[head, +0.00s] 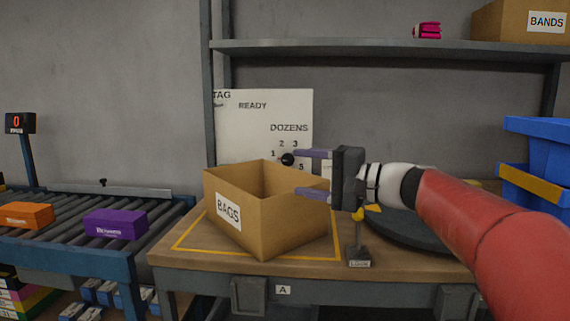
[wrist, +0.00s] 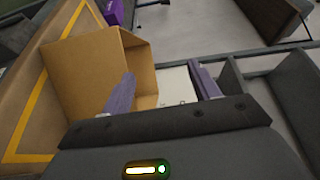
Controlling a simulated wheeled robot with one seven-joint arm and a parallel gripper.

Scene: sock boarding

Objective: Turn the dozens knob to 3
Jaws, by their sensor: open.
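The dozens knob (head: 288,159) is a small black knob on the white panel (head: 262,112) behind the box. The numbers 1, 2 and 3 are printed around it under the word DOZENS, with 1 on its left and 3 at upper right. Which number it points at is too small to tell. My gripper (head: 298,172) is open, with purple fingers pointing left. In the head view the upper fingertip appears just right of the knob; contact cannot be told. The wrist view shows part of the panel (wrist: 178,88) between the fingers; the knob is not clear there.
An open cardboard BAGS box (head: 285,225) stands on the table in front of the panel, below my gripper. A small stand (head: 358,258) is at the table's front. A roller conveyor (head: 75,232) with orange and purple packs is at left, blue bins (head: 540,150) at right, a shelf (head: 380,48) above.

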